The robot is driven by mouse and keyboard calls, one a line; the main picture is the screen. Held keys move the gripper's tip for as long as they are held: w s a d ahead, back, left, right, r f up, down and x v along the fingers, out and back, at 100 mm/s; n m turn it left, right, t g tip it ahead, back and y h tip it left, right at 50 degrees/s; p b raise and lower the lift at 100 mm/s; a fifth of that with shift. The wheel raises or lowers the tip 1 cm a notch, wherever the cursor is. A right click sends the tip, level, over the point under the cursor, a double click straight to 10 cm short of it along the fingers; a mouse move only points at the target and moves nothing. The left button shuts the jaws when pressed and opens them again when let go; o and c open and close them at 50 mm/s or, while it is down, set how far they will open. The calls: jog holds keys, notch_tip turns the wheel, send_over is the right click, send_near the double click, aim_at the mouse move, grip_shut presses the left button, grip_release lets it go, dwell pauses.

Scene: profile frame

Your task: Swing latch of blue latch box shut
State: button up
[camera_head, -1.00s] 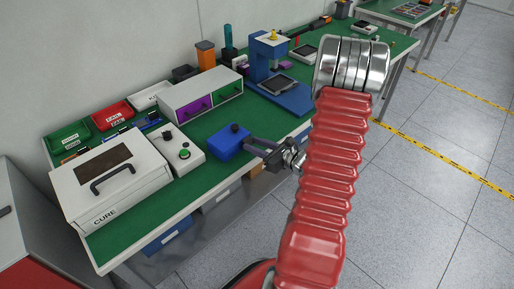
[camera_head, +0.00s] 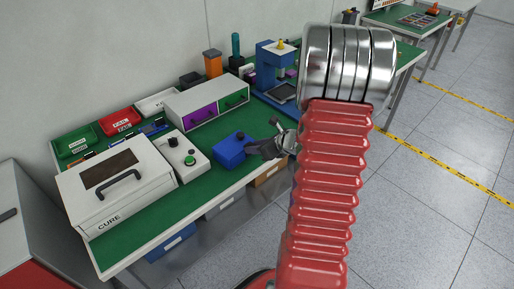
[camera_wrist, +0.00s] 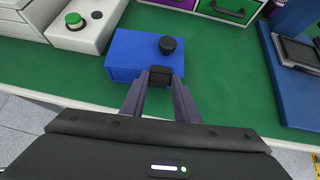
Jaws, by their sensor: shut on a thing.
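The blue latch box (camera_head: 230,151) sits near the front edge of the green bench, right of a white button box. In the wrist view the blue latch box (camera_wrist: 128,54) has a round black knob (camera_wrist: 168,44) on top and a small black latch (camera_wrist: 160,73) at its near right side. My gripper (camera_wrist: 161,80) has its two grey fingers on either side of the black latch and is shut on it. In the head view my gripper (camera_head: 252,149) is at the right end of the box. The fingertips partly hide the latch, and its exact angle is unclear.
Left of the box are the white button box (camera_head: 183,158) with a green button and the white CURE box (camera_head: 115,180). A white drawer unit (camera_head: 205,104) stands behind, and a blue press (camera_head: 275,75) stands to the right. Bare green bench surrounds the box.

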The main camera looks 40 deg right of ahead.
jog(key=o, duration=1)
jog(key=shift+o, duration=0.2)
jog(key=v, duration=1.3)
jog(key=shift+s+r, duration=0.2)
jog(key=shift+s, duration=0.1)
